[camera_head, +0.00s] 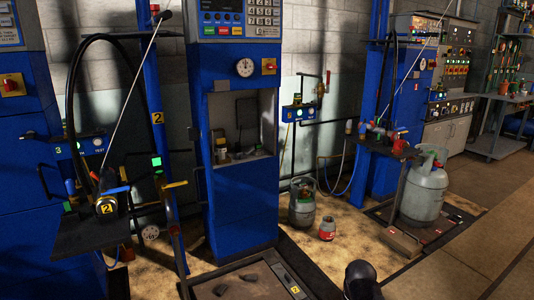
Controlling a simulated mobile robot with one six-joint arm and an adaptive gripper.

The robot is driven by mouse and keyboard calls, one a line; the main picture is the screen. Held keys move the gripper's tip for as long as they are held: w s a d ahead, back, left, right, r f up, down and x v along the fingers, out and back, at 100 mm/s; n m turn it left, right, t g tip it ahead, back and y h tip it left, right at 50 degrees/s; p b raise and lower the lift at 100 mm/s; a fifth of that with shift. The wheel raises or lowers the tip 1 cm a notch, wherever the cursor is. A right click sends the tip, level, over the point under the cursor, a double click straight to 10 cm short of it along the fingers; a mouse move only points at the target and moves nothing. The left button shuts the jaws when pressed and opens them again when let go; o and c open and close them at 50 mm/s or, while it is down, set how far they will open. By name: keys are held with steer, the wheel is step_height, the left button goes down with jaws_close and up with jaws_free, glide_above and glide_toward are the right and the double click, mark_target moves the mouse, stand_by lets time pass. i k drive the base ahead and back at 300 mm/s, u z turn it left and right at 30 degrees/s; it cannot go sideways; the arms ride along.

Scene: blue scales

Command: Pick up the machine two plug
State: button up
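A dark cylindrical plug (106,190) with a yellow "2" label at its lower end sits at the left, on or just above a black shelf (90,236). A black hose arches up behind it, and a blue-handled part lies beside it. A blue post (153,75) with a yellow "2" tag stands to its right. No fingers of my gripper show. A dark rounded part (362,280) stands at the bottom edge, right of centre, far from the plug; I cannot tell what it is.
A blue scale cabinet (240,205) stands in the centre, with a dark platform (250,283) before it. Gas cylinders (425,190) (302,203) and a small red canister (327,228) stand to the right. A thin rod and levers rise near the plug. The floor at lower right is clear.

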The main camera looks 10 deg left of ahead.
mark_target(238, 145)
steer(key=z, duration=0.1)
steer(key=k, duration=0.55)
steer(key=z, duration=0.4)
steer(key=i, duration=1.9)
steer(key=u, duration=1.05)
steer(key=i, duration=0.9)
steer(key=u, duration=0.6)
